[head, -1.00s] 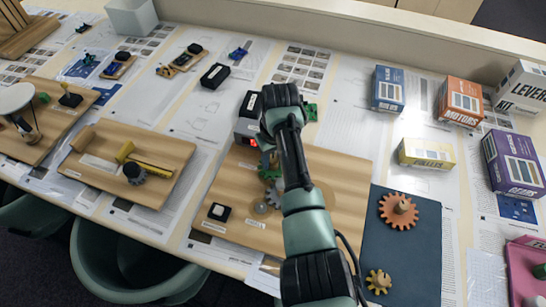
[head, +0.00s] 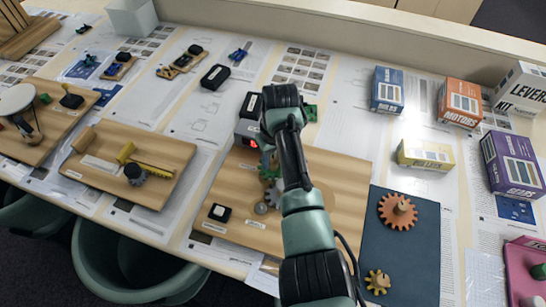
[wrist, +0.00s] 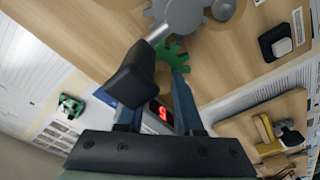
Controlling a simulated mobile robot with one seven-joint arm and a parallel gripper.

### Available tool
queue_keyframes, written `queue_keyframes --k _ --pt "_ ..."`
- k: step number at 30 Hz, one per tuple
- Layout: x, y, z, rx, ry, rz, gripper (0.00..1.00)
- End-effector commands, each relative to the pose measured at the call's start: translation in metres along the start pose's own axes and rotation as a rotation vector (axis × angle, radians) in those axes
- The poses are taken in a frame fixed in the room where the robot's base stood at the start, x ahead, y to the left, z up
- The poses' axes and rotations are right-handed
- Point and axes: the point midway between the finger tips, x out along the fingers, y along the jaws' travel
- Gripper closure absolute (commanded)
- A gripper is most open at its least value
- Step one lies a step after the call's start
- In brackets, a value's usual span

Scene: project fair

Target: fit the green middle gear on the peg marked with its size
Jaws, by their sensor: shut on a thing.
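The green gear (head: 269,174) is over the wooden board (head: 345,185) in the head view, beside my arm and partly hidden by it. In the wrist view the green gear (wrist: 174,54) sits between the fingertips of my gripper (wrist: 166,62), which is shut on it. A grey gear (wrist: 183,14) is right beside it on the board; it also shows in the head view (head: 272,197). I cannot tell whether the green gear is around a peg or above one. The peg size marks are hidden or too small to read.
A dark box with a red display (head: 247,133) stands at the board's back edge. A black-and-white button block (head: 220,212) is at its front left. An orange gear (head: 391,217) and a yellow gear (head: 378,281) lie on a dark blue mat (head: 412,257) at right.

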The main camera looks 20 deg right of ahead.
Motion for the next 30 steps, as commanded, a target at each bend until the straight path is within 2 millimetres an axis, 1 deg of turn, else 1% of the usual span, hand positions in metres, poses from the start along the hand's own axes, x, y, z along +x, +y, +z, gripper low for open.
queue_keyframes --k 8,30 --pt "0.002 0.0 0.0 0.0 -0.001 0.0 1.0" --pt "0.017 0.0 0.002 0.0 -0.001 0.0 1.0"
